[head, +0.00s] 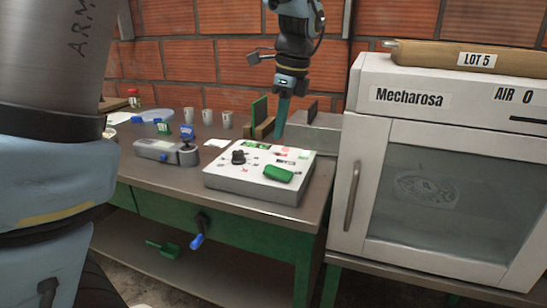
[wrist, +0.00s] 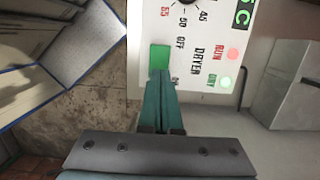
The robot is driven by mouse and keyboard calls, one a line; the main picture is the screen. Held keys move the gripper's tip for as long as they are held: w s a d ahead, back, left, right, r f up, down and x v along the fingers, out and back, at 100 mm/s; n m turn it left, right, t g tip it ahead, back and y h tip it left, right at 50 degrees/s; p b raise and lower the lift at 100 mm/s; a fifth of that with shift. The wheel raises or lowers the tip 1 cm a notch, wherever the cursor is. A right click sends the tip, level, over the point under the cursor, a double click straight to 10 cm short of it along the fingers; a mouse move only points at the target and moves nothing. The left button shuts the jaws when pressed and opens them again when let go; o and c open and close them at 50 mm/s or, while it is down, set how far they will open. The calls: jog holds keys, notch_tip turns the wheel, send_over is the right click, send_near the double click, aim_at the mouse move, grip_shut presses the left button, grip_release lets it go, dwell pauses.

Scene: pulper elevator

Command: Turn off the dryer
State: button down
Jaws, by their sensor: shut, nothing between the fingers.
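The dryer's control box (head: 240,184) is a white-topped box on the table. Its top carries a black knob (head: 238,157) and a green rocker switch (head: 279,174). In the wrist view the panel (wrist: 208,75) reads DRYER, with OFF and ON beside the green switch (wrist: 159,56). The RUN light (wrist: 232,53) is red and the DRY light (wrist: 226,82) glows pale green. My gripper (head: 281,136) points down with its teal fingers shut and empty. In the wrist view its fingertips (wrist: 160,76) overlap the switch's edge. In the head view they appear above the switch, apart from it.
A grey scale-like device (head: 158,151) stands left on the metal table, with several cups (head: 208,119) behind. A white Mecharosa oven (head: 354,185) stands close on the right. A blue-handled crank (head: 197,240) hangs at the table front. A brick wall closes the back.

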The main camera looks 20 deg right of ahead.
aim_at(272, 169)
jog(key=f, duration=0.5)
jog(key=w+a+f, duration=0.1)
jog(key=f, duration=0.2)
jog(key=shift+f+p, duration=0.1)
jog(key=shift+p, duration=0.3)
jog(key=shift+a, duration=0.1)
jog(key=shift+w+a+f+g, duration=0.2)
jog(key=shift+f+g, duration=0.1)
jog(key=shift+s+d, duration=0.15)
jog(key=shift+r, duration=0.1)
jog(key=shift+s+d+r+p, duration=0.15)
jog(key=shift+s+d+p, duration=0.25)
jog(key=shift+s+d, duration=0.15)
